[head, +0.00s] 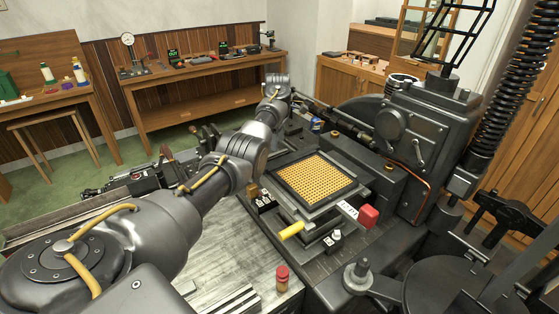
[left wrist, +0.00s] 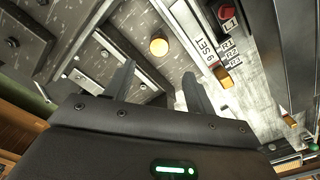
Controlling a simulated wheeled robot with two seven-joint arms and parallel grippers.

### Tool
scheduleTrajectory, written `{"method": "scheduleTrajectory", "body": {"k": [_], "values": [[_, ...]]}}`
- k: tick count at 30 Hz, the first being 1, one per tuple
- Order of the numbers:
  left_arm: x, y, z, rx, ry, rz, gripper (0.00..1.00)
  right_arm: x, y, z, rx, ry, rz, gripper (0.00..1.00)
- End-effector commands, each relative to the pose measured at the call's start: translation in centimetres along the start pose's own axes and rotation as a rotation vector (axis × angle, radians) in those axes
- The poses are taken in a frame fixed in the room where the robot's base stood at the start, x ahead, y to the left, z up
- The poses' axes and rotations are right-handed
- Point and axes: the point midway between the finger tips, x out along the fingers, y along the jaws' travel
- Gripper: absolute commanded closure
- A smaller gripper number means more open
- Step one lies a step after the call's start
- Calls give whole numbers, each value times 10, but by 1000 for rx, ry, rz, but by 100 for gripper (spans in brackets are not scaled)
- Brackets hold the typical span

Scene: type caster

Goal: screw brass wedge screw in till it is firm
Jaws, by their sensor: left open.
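In the left wrist view a round brass head (left wrist: 158,46), which looks like the brass wedge screw, sits in a dark grey metal face. My left gripper (left wrist: 158,70) is open, with its two dark fingers apart and nothing between them. The brass head lies beyond the fingertips, roughly in line with the gap, and no contact shows. In the head view my left arm reaches to the back of the caster, where its fingers are hard to make out among dark machine parts. I cannot pick out the screw there. I do not see my right gripper.
A framed grid of brass-coloured cells (head: 317,178) lies on the machine's middle. A red block (head: 368,216) and a yellow handle (head: 291,230) stick out near it. A labelled pale strip (left wrist: 203,52) runs right of the fingers.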

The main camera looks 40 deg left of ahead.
Motion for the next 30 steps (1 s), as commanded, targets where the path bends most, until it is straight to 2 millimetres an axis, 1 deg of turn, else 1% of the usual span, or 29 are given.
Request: {"method": "scheduleTrajectory", "body": {"k": [4, 8, 9, 13, 15, 18, 21, 29, 30], "values": [[21, -2, 0, -1, -1, -6, 45, -9, 0, -2, 0, 1, 0, 64], [46, -2, -2, -2, -1, -6, 45, -14, 0, -2, 0, 1, 0, 64], [55, -2, -2, -3, -1, -7, 45, -14, 0, -2, 0, 1, 0, 64], [77, -2, -2, -3, -2, -5, 45, -16, 0, -2, 0, 1, 0, 64], [87, -2, -2, -3, 0, -5, 45, -13, 0, -2, 0, 1, 0, 64], [96, -2, -2, -3, 1, -3, 45, -12, 0, -2, 1, 1, -1, 64], [100, -2, -2, -3, 0, -2, 45, -12, 0, -2, 1, 1, -1, 64], [102, -1, -2, -3, 0, -1, 45, -12, 0, -2, 1, 1, -1, 64], [102, -1, -2, -3, 0, -1, 46, -12, 0, -2, 1, 1, -1, 64]]}}
